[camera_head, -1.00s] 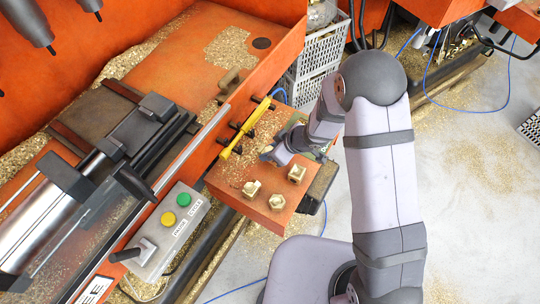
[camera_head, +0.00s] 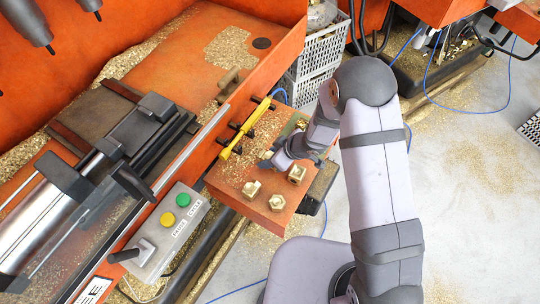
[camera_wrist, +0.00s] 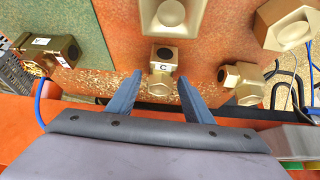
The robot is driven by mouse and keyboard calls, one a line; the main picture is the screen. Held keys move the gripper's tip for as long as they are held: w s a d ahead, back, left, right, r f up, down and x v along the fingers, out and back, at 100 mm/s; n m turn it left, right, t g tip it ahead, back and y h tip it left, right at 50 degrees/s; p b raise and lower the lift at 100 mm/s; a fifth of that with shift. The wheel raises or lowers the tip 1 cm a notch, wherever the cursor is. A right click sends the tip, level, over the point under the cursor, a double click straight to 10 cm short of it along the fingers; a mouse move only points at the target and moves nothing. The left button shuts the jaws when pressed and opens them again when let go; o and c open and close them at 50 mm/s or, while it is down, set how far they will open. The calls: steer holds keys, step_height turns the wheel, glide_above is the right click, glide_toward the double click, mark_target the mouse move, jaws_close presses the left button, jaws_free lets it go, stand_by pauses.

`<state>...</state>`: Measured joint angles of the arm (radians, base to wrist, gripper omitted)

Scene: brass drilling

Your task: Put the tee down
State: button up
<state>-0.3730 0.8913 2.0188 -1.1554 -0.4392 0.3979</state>
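My gripper (camera_wrist: 162,90) is open, its two blue-grey fingers spread apart in the wrist view. A small brass fitting marked C (camera_wrist: 162,66), perhaps the tee, shows in the gap at the fingertips, with clear space on both sides. In the head view my gripper (camera_head: 268,160) is low over the orange shelf (camera_head: 228,184), and the space under it is hidden. Brass fittings stand on the shelf in front of it: one at the left (camera_head: 251,189), one at the right (camera_head: 297,174) and one nearest (camera_head: 277,202).
A yellow tool (camera_head: 246,130) lies along the shelf's back edge on dark pegs. The control box (camera_head: 172,226) with green and yellow buttons is at left. Another brass fitting (camera_head: 229,78) lies in the orange machine tray. Grey crates (camera_head: 318,62) stand behind. Brass chips are scattered about.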

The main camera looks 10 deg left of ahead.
steer(key=shift+d+r, duration=0.3)
steer(key=shift+r, duration=0.4)
steer(key=p+v, duration=0.2)
steer(key=v, duration=0.8)
steer(key=shift+s+d+r, duration=0.2)
steer(key=shift+r, duration=0.1)
